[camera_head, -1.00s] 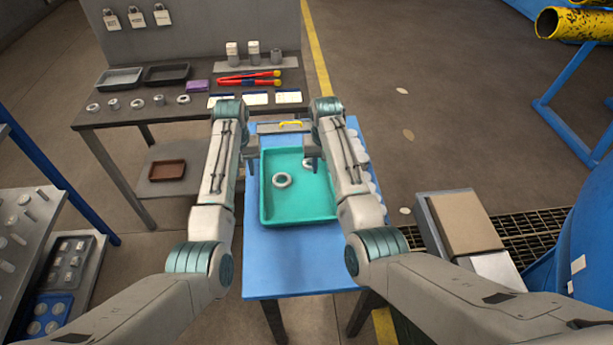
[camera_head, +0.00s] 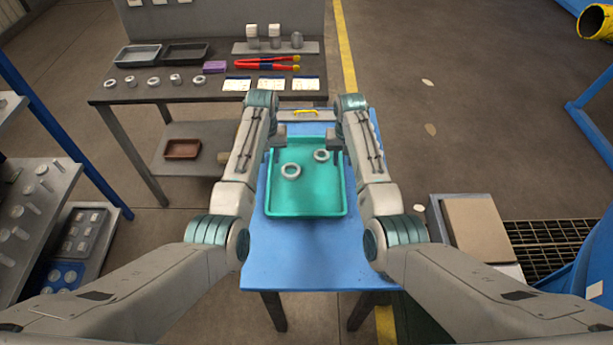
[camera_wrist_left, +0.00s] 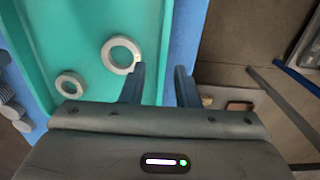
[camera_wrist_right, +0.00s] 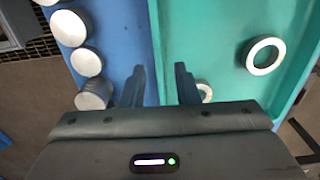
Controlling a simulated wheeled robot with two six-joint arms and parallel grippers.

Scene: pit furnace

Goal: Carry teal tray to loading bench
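The teal tray (camera_head: 318,190) lies on a blue table (camera_head: 280,262) in the head view, with two grey rings (camera_head: 291,171) (camera_head: 321,155) inside. My left gripper (camera_head: 273,157) is at the tray's left edge. In the left wrist view its fingers (camera_wrist_left: 160,85) are apart, with the tray's rim between them. My right gripper (camera_head: 338,157) is at the right edge. In the right wrist view its fingers (camera_wrist_right: 160,84) are also apart on either side of the rim. Neither visibly grips the tray. I cannot tell for certain which surface is the loading bench.
A dark workbench (camera_head: 150,93) at the back left holds shallow trays, rings, red tongs (camera_head: 265,63) and cards. Shelving (camera_head: 30,220) stands at left. A cardboard-coloured box (camera_head: 475,228) is at right. Round white pieces (camera_wrist_right: 88,62) line the table beside the tray.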

